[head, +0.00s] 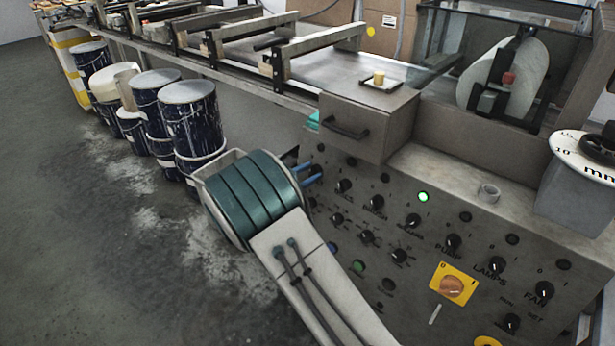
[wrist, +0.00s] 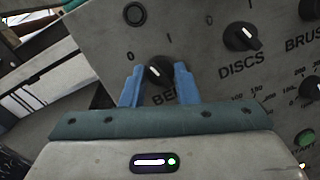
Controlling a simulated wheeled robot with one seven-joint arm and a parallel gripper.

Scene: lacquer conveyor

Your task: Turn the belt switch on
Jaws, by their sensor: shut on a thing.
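The belt switch (wrist: 160,68) is a black rotary knob on the grey control panel, with a label starting "BE" partly hidden below it. Marks 0 and 1 stand above it. A pale mark shows on the knob's left side; I cannot tell its exact setting. My gripper's blue fingers (wrist: 158,86) stand on either side of the knob and are shut on it. In the head view my gripper (head: 313,174) is at the panel's left end, and the switch is hidden there. The round lamp (wrist: 134,14) above the switch looks dark.
The discs knob (wrist: 241,37) is close on the right. More knobs, a lit green lamp (head: 423,197) and a yellow-plated orange switch (head: 451,286) are further right. A drawer box (head: 368,122) juts out above my gripper. Dark paint drums (head: 188,115) stand on the left.

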